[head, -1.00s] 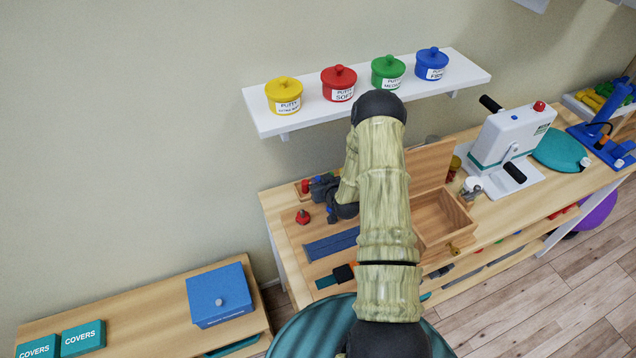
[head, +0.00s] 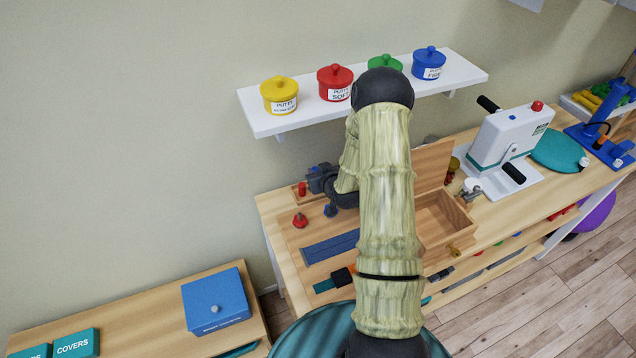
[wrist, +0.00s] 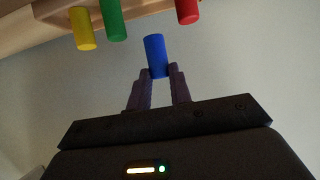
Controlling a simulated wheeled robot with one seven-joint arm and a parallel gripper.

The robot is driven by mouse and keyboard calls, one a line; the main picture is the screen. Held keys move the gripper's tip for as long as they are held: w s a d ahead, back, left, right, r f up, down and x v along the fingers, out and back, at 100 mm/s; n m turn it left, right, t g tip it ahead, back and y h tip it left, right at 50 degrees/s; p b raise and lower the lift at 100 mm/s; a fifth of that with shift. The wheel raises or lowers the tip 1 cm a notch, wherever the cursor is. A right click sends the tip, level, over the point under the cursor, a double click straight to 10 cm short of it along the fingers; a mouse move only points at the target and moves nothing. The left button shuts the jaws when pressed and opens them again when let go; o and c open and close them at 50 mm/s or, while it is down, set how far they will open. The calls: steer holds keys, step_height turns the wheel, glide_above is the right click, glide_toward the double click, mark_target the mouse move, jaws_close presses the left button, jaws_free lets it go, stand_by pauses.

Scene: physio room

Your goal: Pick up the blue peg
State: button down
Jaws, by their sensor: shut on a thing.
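My gripper (wrist: 160,76) is shut on the blue peg (wrist: 155,52) in the wrist view, with the fingertips on the peg's near end. The blue peg looks clear of the wooden peg board (wrist: 45,12). Yellow (wrist: 84,30), green (wrist: 113,20) and red (wrist: 187,11) pegs are at the board. In the head view my gripper (head: 322,180) is dark and partly hidden behind my arm, above the back left of the table. A red peg (head: 302,188) shows just left of it; the held peg cannot be made out clearly there.
A white shelf (head: 265,121) with putty pots is on the wall behind. An open wooden box (head: 463,230) stands right of my arm. A red weight-like piece (head: 300,221), a small blue piece (head: 330,210) and a blue strip (head: 330,247) lie on the table.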

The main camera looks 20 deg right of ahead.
steer(key=s+r+p, duration=0.1)
steer(key=s+p, duration=0.6)
steer(key=s, duration=1.2)
steer(key=shift+s, duration=0.3)
